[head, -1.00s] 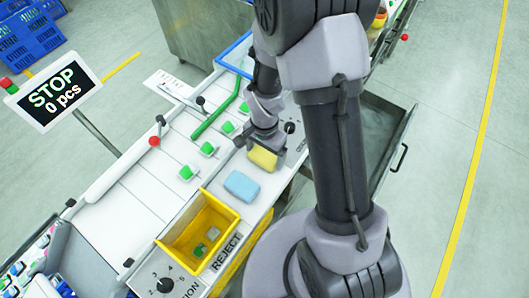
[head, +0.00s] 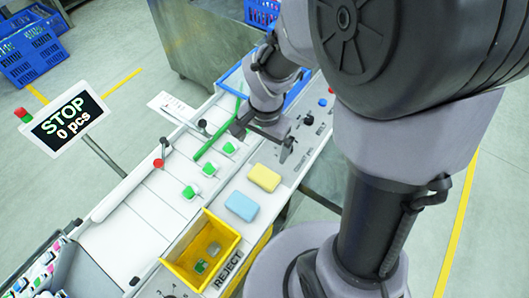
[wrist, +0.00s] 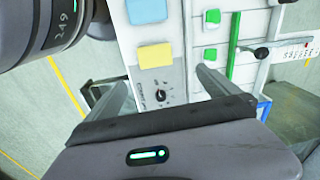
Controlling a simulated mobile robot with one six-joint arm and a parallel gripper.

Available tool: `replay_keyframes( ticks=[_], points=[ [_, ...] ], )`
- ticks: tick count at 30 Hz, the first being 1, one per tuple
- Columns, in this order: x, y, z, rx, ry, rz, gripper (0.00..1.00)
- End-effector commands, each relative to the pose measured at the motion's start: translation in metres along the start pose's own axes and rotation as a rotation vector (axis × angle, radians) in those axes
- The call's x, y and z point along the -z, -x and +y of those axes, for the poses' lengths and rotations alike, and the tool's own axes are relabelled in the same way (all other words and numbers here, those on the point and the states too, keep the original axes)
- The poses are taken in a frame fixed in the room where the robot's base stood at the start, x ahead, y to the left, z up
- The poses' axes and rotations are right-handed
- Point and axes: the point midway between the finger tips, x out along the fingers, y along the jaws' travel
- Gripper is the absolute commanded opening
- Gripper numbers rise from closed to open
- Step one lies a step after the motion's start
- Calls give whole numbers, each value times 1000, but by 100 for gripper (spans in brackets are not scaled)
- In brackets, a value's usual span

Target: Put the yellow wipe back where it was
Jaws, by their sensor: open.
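The yellow wipe (head: 264,177) lies flat on the pale ledge beside the belt, just beyond the blue wipe (head: 241,206). The yellow wipe also shows in the wrist view (wrist: 155,56), with the blue wipe (wrist: 147,11) beyond it. My gripper (head: 263,143) is open and empty above the ledge, apart from the yellow wipe and further along towards the control knobs. In the wrist view its two fingers (wrist: 163,90) are spread wide, with the wipe ahead of them.
The yellow reject bin (head: 231,241) holds a few small pieces. Several green-and-white pieces (head: 209,169) stand on the white belt, near a green guide bar (head: 213,142). A knob (wrist: 160,96) sits on the panel near the yellow wipe. A STOP sign (head: 64,122) stands at the left.

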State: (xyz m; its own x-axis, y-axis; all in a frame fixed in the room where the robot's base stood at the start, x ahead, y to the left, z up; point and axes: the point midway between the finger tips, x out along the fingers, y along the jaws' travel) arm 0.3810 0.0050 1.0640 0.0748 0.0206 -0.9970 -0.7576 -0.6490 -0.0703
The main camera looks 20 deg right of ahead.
Motion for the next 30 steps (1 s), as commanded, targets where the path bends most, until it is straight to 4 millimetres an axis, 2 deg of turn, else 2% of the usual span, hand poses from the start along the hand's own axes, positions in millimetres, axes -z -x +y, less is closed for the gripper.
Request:
replay_keyframes(
  ticks=[1,3,6,9,12,21,23,26,30],
  points=[
    [-6,34,1,56,45,34,100],
    [-22,80,10,137,135,79,100],
    [-51,131,28,244,268,150,100],
    [-78,160,44,325,381,214,100],
    [-94,173,54,369,450,255,100],
    [-98,176,57,382,475,268,100],
    [-98,171,57,382,475,268,100],
    [-99,142,59,382,475,269,100],
    [-101,89,63,381,474,268,100]
  ],
)
